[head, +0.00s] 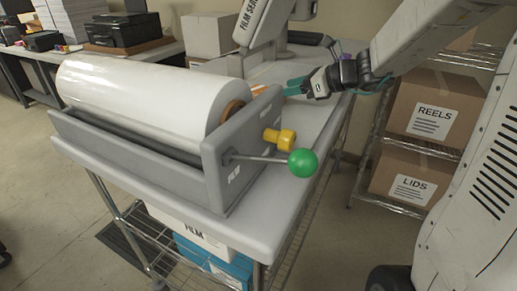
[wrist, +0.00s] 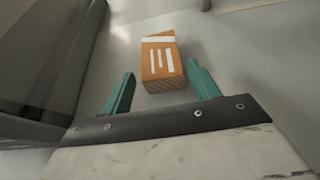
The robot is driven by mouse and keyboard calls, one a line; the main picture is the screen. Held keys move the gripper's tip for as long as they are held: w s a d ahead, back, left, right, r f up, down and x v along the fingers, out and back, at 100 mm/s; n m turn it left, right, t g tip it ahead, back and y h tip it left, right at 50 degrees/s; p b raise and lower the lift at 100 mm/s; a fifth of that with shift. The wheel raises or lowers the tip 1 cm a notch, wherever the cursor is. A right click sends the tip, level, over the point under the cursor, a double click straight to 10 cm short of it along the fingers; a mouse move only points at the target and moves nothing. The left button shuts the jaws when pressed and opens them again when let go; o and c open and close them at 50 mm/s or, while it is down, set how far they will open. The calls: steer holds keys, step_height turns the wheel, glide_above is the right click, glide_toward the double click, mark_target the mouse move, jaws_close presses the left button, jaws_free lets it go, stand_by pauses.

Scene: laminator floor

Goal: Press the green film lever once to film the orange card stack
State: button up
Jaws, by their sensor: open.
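The green ball of the film lever (head: 303,163) stands out on a metal rod from the near end of the grey film dispenser (head: 215,175). The orange card stack (wrist: 161,64), with white bands and stripes, lies on the table ahead of my gripper in the wrist view. In the head view a bit of orange (head: 262,90) shows behind the dispenser, mostly hidden. My gripper (head: 288,87) is open, its teal fingers low over the table behind the dispenser. In the wrist view the fingers (wrist: 160,76) are apart, pointing toward the stack, with nothing clearly held.
A large white film roll (head: 140,100) lies in the dispenser, with a yellow knob (head: 279,139) above the lever. A film sealer (head: 252,25) stands behind. Boxes marked REELS (head: 434,118) and LIDS (head: 410,187) are on a rack at right. Tabletop (head: 318,120) right of the dispenser is clear.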

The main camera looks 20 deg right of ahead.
jaws_close()
stand_by(1.4)
